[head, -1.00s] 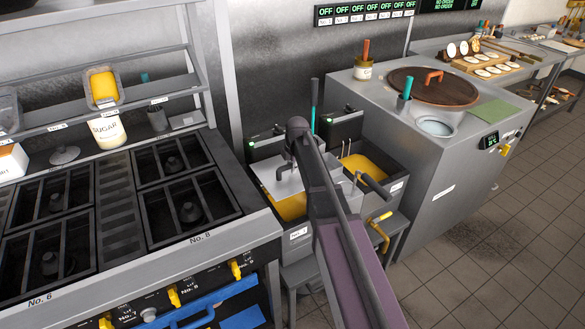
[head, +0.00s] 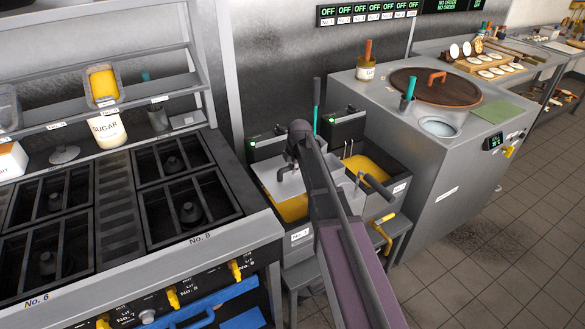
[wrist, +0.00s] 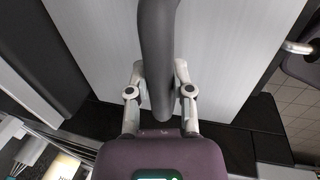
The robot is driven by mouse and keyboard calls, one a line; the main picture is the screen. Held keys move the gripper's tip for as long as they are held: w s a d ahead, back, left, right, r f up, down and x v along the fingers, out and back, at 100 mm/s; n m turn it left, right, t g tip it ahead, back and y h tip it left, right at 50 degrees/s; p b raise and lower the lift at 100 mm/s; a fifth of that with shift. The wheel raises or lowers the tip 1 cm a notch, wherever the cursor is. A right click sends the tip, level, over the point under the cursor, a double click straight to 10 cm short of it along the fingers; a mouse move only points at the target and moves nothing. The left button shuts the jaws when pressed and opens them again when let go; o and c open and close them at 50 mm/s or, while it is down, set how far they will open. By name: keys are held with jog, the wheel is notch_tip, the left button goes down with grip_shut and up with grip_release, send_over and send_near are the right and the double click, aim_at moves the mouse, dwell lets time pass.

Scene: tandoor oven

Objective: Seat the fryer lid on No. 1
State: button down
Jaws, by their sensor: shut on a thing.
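The fryer lid (head: 283,183) is a flat light-grey plate with a dark curved handle. In the head view it lies over the back part of fryer No. 1 (head: 300,238), and yellow oil shows in front of it. My gripper (wrist: 160,92) is shut on the lid's handle (wrist: 157,50) in the wrist view, with the lid (wrist: 225,60) spread out beyond it. I cannot tell whether the lid touches the fryer's rim.
A second fryer with open yellow oil (head: 368,170) stands right beside it, with a dark handle (head: 378,187) sticking out. The stove (head: 190,240) is at left. The tandoor cabinet (head: 440,190) with its round brown lid (head: 435,87) is at right.

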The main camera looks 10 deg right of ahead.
aim_at(294, 176)
jog(key=shift+s+d+b+x, duration=0.1)
jog(key=shift+s+b+x, duration=0.1)
jog(key=shift+b+x, duration=0.8)
jog(key=shift+s+d+b+x, duration=0.1)
jog(key=shift+s+b+x, duration=0.15)
jog(key=shift+b+x, duration=0.7)
jog(key=shift+s+b+x, duration=0.2)
jog(key=shift+b+x, duration=0.75)
jog(key=shift+b, duration=0.05)
jog(key=shift+s+b+x, duration=0.2)
jog(key=shift+b+x, duration=0.5)
jog(key=shift+x, duration=0.2)
jog(key=shift+c, duration=2.2)
grip_release()
jog(key=shift+d, duration=0.1)
